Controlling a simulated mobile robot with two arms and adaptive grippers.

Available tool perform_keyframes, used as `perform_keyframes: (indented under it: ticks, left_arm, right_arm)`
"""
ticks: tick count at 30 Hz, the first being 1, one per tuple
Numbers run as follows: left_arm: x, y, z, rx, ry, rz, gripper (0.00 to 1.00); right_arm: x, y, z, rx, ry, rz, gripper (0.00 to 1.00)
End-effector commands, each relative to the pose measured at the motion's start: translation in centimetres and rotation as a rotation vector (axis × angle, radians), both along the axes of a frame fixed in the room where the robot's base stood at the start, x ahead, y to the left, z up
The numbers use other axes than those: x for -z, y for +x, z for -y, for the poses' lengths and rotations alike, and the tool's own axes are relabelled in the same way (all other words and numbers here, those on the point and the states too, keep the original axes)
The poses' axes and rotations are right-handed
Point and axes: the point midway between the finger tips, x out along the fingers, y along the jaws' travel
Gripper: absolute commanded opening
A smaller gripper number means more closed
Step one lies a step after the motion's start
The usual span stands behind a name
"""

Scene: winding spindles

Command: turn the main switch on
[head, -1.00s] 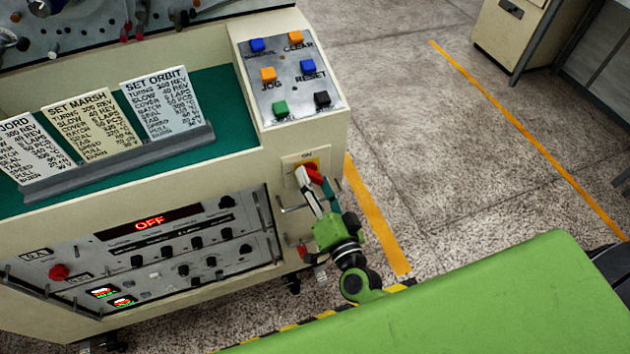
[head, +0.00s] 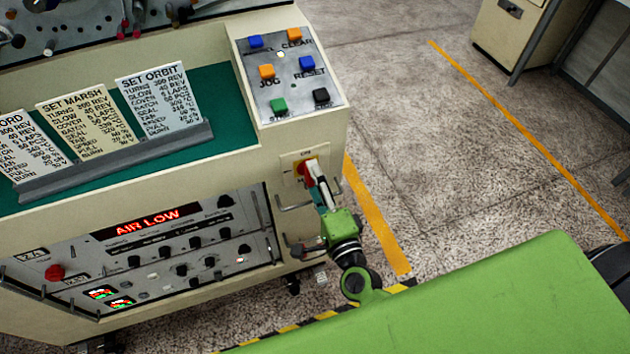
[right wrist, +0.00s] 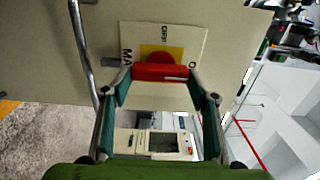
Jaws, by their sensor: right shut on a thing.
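The main switch has a red handle (head: 307,168) on a yellow and cream plate, low on the right of the machine's front, below the button panel. The display (head: 147,221) reads AIR LOW in red. My left gripper is not in view.
The button panel (head: 284,75) above has several coloured buttons and a small lit lamp. A metal rail (right wrist: 82,50) runs close beside the switch. Setting cards (head: 160,98) stand on the green top. Speckled floor lies open to the right.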

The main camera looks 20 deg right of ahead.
Motion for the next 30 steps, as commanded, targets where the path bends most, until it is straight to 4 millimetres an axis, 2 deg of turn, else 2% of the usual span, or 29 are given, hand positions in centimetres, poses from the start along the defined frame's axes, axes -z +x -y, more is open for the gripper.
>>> perform_keyframes:
  ticks: [16, 17, 18, 30]
  left_arm:
    - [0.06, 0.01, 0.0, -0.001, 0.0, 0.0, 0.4]
    - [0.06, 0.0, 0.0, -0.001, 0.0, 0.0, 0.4]
    - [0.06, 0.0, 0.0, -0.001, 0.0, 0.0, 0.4]
    - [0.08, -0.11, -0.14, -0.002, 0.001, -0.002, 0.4]
  right_arm:
    - [0.09, -0.04, 0.0, 0.0, 0.027, -0.003, 0.33]
    - [0.09, -0.04, 0.0, 0.0, 0.027, -0.003, 0.59]
    - [0.09, -0.04, 0.0, 0.0, 0.027, -0.003, 0.69]
    - [0.07, -0.32, 0.01, 0.0, 0.024, -0.002, 0.71]
